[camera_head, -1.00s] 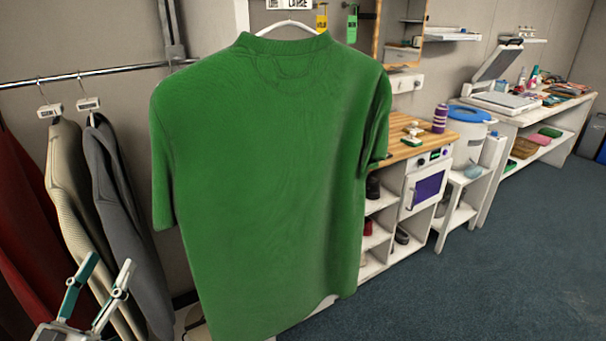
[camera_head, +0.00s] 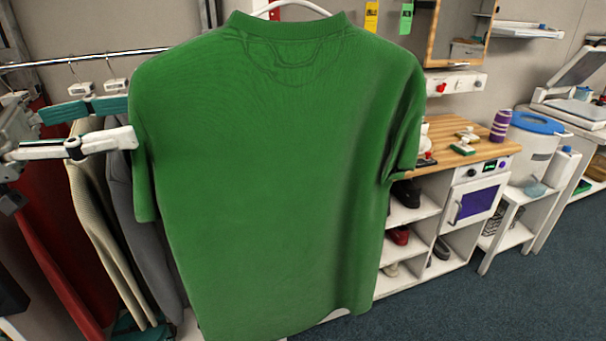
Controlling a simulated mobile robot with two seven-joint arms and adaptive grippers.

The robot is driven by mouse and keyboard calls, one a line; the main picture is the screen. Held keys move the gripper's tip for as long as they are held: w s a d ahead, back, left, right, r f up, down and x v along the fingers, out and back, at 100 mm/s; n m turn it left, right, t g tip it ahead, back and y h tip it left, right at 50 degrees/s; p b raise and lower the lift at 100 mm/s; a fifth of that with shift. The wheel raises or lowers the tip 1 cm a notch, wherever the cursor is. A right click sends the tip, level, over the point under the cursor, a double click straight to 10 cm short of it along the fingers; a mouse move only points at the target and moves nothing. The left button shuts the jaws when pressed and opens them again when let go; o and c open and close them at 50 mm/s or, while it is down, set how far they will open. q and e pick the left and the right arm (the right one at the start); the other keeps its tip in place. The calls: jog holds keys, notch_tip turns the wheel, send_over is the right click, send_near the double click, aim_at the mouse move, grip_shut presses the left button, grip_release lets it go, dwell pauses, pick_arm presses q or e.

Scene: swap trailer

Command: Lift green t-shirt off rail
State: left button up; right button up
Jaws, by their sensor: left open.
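The green t-shirt (camera_head: 275,180) hangs on a white hanger (camera_head: 300,6) in the middle of the head view, large and close. The hanger's hook is cut off by the top edge. The metal rail (camera_head: 100,56) runs in from the left and passes out of sight behind the shirt. My left gripper (camera_head: 132,120) comes in from the left, one finger teal and one white, with the fingers apart. Its fingertips are at the shirt's left shoulder and sleeve; I cannot tell whether they touch it. My right gripper does not show.
A beige garment (camera_head: 95,195), a grey garment (camera_head: 140,225) and a red garment (camera_head: 55,265) hang at the left, close under my left gripper. A wood-topped white shelf unit (camera_head: 465,150) stands behind the shirt at the right. The blue floor (camera_head: 500,305) at lower right is clear.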

aim_at(171, 109)
pick_arm(q)
jog(key=x, duration=0.7)
jog(key=shift+r+p, duration=0.1)
jog(key=shift+p, duration=0.2)
jog(key=shift+a, duration=0.1)
grip_shut()
